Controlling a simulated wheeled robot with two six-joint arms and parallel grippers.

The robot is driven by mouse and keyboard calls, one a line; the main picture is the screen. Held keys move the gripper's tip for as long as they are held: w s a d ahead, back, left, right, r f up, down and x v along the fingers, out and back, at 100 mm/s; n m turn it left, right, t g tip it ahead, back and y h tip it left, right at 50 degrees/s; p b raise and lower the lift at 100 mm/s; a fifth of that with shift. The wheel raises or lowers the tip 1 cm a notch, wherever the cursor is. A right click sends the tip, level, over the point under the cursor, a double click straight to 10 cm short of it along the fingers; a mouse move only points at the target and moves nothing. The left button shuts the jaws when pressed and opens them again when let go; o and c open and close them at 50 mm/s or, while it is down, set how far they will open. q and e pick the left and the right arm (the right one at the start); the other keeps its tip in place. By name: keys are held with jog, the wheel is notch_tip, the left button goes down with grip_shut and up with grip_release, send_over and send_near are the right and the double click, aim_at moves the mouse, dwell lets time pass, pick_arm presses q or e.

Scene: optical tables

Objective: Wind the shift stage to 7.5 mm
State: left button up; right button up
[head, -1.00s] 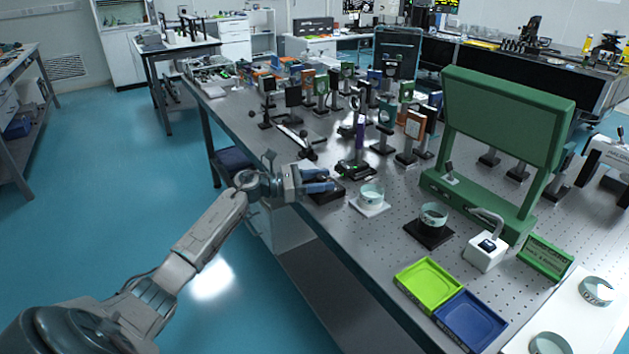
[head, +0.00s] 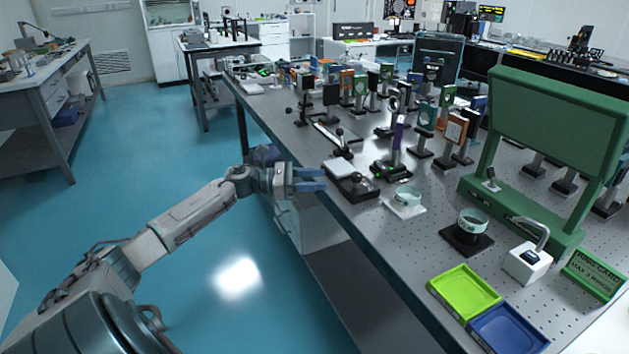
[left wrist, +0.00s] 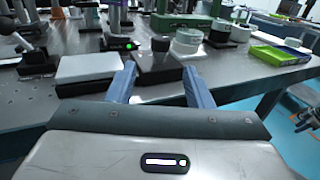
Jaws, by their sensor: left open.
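A small stage (head: 390,168) with an upright purple plate and a green-lit strip stands near the table's left edge in the head view. Its lit strip also shows in the left wrist view (left wrist: 122,44). In the left wrist view, a dark block with a round knob (left wrist: 160,46) stands beyond and between the fingertips. My left gripper (head: 324,180) is open and empty at the table edge, apart from the box. I cannot read any stage value.
Several post-mounted optics (head: 430,115) crowd the table behind the stage. Floor left of the table is clear.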

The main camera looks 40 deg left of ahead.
aim_at(355, 178)
pick_arm(q)
jog(key=shift+o, duration=0.2)
